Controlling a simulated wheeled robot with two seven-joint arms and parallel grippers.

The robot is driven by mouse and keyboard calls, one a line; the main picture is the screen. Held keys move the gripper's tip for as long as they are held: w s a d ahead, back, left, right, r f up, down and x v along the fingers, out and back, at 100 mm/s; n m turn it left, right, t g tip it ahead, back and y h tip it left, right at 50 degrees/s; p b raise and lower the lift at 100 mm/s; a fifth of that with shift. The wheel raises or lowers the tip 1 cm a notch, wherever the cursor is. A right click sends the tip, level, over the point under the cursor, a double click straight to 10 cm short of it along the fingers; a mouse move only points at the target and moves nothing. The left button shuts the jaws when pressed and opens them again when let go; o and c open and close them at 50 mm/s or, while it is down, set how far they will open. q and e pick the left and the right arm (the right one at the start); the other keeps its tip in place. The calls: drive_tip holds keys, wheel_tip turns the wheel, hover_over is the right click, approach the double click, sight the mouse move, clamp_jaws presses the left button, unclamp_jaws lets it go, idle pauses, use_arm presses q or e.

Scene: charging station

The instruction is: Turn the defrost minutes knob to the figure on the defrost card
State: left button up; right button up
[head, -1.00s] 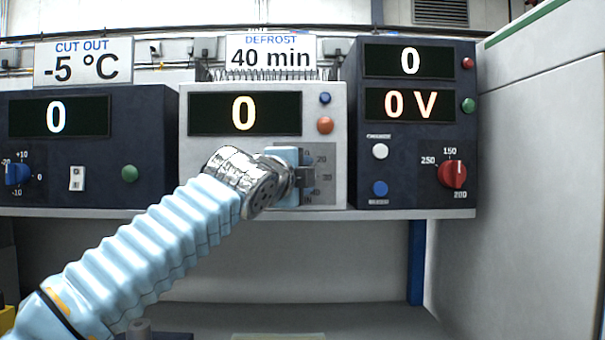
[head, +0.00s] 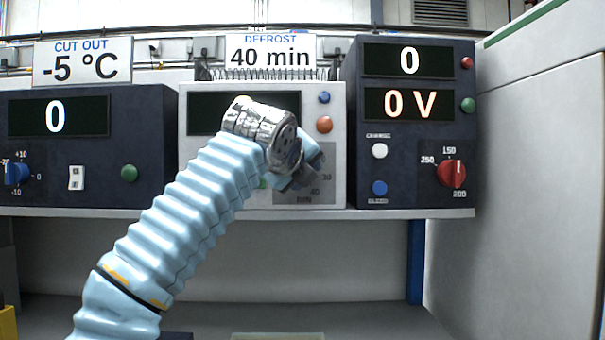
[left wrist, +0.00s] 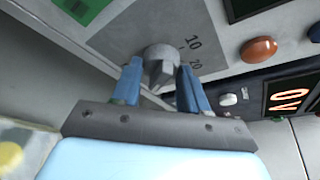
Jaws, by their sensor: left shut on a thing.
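The defrost card (head: 270,56) reads 40 min and stands above the pale middle unit (head: 225,198). My left gripper (left wrist: 158,85) has its two blue fingers shut on the grey defrost knob (left wrist: 160,65) in the left wrist view, with the marks 10 and 20 beside it. In the head view my left gripper (head: 298,172) is in front of the dial plate (head: 325,185) and hides the knob. The pale unit's display (head: 205,113) is mostly covered by my wrist, so its figure cannot be read. My right gripper is not in view.
The dark left unit (head: 150,150) bears a blue knob (head: 17,173) and a green button (head: 129,173). The dark right unit (head: 400,220) has a red knob (head: 452,174) and several buttons. A pale cabinet (head: 545,180) stands at the right.

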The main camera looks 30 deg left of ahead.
use_arm(q)
drive_tip(key=shift+m, duration=0.3)
idle(0.4)
drive_tip(key=o, duration=1.1)
drive_tip(key=shift+c, duration=0.2)
drive_tip(key=shift+s, duration=0.1)
drive_tip(key=v, duration=1.3)
drive_tip(key=shift+s+d, duration=0.25)
